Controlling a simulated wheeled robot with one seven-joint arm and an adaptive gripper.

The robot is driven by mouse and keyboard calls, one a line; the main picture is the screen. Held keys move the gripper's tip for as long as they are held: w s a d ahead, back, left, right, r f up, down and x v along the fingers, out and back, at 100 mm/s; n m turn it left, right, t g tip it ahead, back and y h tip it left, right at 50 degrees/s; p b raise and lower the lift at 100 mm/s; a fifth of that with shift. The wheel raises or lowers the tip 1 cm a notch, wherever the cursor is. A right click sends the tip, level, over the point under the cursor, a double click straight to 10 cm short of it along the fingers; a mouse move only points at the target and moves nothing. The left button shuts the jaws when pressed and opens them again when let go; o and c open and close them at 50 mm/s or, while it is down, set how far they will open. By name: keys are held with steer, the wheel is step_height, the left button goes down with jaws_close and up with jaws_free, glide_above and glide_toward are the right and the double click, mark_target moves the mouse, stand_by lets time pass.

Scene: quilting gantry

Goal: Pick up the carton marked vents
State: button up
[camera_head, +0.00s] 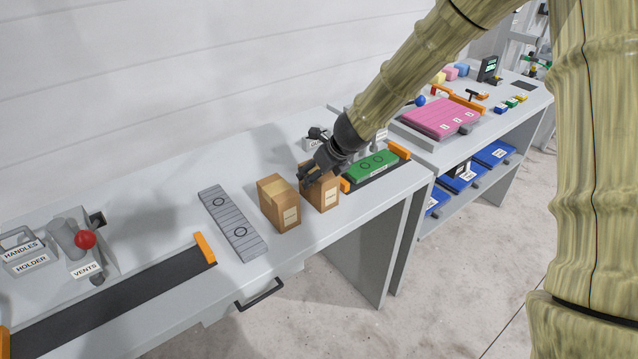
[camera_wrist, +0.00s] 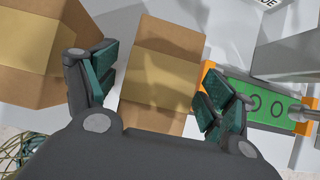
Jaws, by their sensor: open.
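Two brown cardboard cartons stand upright side by side on the grey bench. The left carton (camera_head: 279,204) and the right carton (camera_head: 324,192) each carry a pale label too small to read, so I cannot tell which is marked vents. My gripper (camera_head: 313,176) is open at the top of the right carton and hides part of it. In the wrist view my gripper (camera_wrist: 158,92) has a finger on each side of the right carton (camera_wrist: 160,75), with its tan tape strip between them. The left carton (camera_wrist: 38,50) lies beyond the left finger. Contact cannot be told.
A grey slatted panel (camera_head: 232,222) lies left of the cartons. A green panel (camera_head: 371,165) with orange end blocks lies close on the right. A VENTS plate (camera_head: 86,270) stands by a red-knobbed fixture (camera_head: 85,239) at far left. The bench's front edge is near the cartons.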

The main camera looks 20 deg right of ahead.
steer(key=shift+w+f, duration=0.15)
steer(key=shift+f, duration=0.1)
steer(key=shift+a, duration=0.1)
steer(key=shift+c, duration=0.5)
steer(key=c, duration=1.2)
steer(key=shift+r, duration=0.15)
